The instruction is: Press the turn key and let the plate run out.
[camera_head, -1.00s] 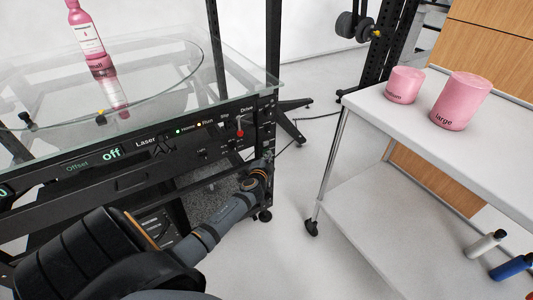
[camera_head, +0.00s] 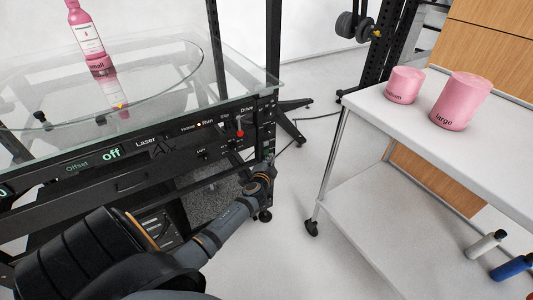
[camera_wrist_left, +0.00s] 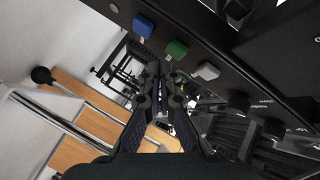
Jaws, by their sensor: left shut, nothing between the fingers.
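The clear round glass plate (camera_head: 170,88) sits on the turntable at the upper left, with a pink bottle (camera_head: 88,35) on a pink stand marked "small" (camera_head: 102,66). A yellow marker (camera_head: 120,105) shows at the plate's near edge. My left gripper (camera_head: 269,166) is at the right end of the black control panel (camera_head: 150,147). In the left wrist view its fingers (camera_wrist_left: 165,68) are shut and empty. Just beyond the tips are a green key (camera_wrist_left: 177,48), a blue key (camera_wrist_left: 143,25) and a white key (camera_wrist_left: 207,70). I cannot tell whether the tips touch one. Key labels are unreadable.
A red-tipped lever (camera_head: 240,132) stands out under "Drive". A white cart (camera_head: 400,115) at right bears pink cylinders, "large" (camera_head: 461,101) and a smaller one (camera_head: 405,85).

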